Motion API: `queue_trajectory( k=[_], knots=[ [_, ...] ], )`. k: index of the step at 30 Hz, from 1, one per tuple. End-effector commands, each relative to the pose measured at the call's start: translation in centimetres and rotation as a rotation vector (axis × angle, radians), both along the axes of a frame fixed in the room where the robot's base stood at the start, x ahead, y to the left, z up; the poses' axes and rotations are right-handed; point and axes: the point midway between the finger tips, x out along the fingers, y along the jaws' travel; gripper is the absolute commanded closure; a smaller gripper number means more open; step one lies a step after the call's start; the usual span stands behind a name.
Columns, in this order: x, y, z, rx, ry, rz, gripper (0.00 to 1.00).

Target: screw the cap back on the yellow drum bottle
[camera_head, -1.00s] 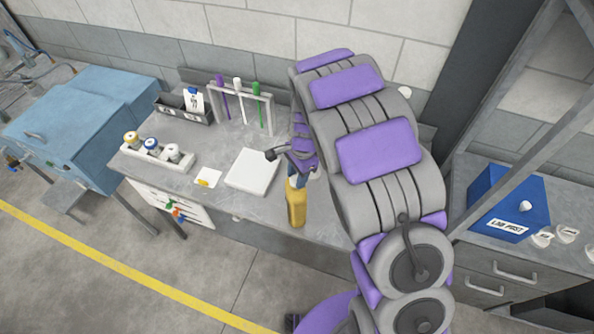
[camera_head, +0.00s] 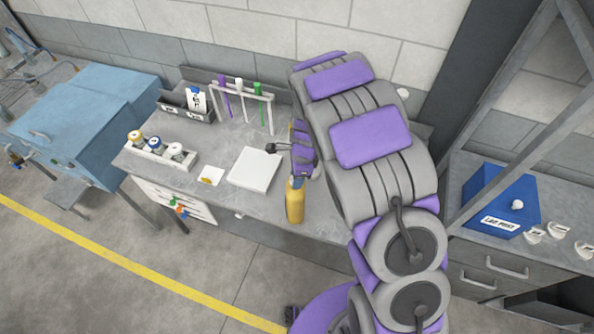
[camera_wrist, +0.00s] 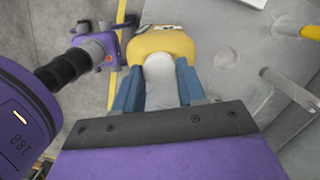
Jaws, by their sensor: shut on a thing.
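The yellow drum bottle (camera_head: 295,204) stands upright near the front edge of the grey bench. It also shows in the wrist view (camera_wrist: 160,41), just beyond my fingers. My gripper (camera_wrist: 160,88) has its blue fingers on either side of a white round cap (camera_wrist: 159,70) and is shut on it. The cap is at the top of the bottle; I cannot tell whether it is seated or threaded. In the head view my gripper (camera_head: 298,180) is right above the bottle, and the cap is hidden there.
A white board (camera_head: 254,170) lies left of the bottle. A rack (camera_head: 242,92) holds coloured tubes behind it. A white holder (camera_head: 160,154) carries small jars at the left. A card (camera_head: 210,176) with a yellow patch lies between. A blue box (camera_head: 503,203) stands at right.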

Motion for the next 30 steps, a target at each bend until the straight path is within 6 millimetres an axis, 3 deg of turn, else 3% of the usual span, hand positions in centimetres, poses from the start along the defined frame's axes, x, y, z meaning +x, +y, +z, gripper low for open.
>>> queue_trajectory(
  k=[6,19,30],
  knots=[
    [0.01,0.01,0.09,-0.001,-0.001,-0.105,0.88],
    [0.01,-0.06,0.05,0.001,0.0,-0.138,0.88],
    [-0.17,-0.03,0.25,-0.001,0.001,-0.342,0.88]
  ],
)
